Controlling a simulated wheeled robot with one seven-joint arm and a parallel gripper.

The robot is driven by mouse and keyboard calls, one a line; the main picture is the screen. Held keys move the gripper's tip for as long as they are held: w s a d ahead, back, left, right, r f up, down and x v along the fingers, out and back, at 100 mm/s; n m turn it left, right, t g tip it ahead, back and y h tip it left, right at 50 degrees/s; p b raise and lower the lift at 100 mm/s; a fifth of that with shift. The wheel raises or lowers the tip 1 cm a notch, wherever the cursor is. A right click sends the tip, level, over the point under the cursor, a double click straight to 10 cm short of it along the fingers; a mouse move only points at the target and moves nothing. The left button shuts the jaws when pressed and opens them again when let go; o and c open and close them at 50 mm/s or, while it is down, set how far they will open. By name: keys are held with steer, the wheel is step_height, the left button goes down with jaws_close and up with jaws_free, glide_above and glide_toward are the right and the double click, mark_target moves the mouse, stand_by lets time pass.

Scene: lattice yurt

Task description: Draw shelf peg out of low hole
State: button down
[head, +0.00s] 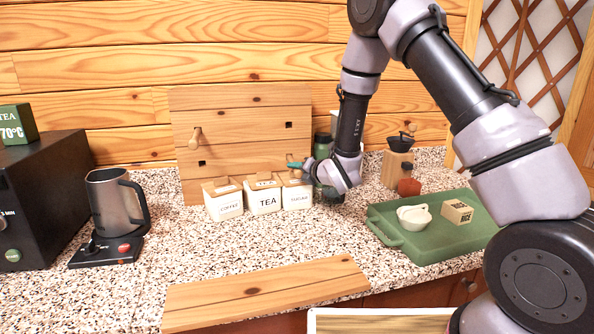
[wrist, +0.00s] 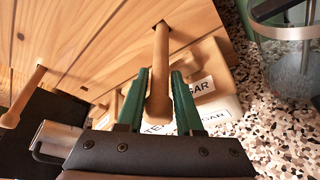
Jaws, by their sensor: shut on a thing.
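The wooden peg board (head: 240,110) stands against the plank wall. In the wrist view a pale wooden shelf peg (wrist: 161,48) sticks out of the board, and its far end meets a hole there. My gripper (wrist: 160,75) has its green fingers on both sides of this peg, shut on it. In the head view my gripper (head: 296,166) is at the board's low right, above the canisters, and mostly hides the held peg. A second peg (head: 195,137) sits in the upper left hole; it also shows in the wrist view (wrist: 22,98). Square holes upper right and low left look empty.
Coffee, tea and sugar canisters (head: 264,197) stand right below my gripper. A green tray (head: 420,240) with a white pot and a box lies right. A loose plank (head: 265,290) lies in front; the middle counter is clear.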

steer(key=s+d, duration=0.3)
steer(key=s, duration=0.7)
steer(key=shift+s, duration=0.3)
stand_by(1.0)
steer(key=shift+r, duration=0.15)
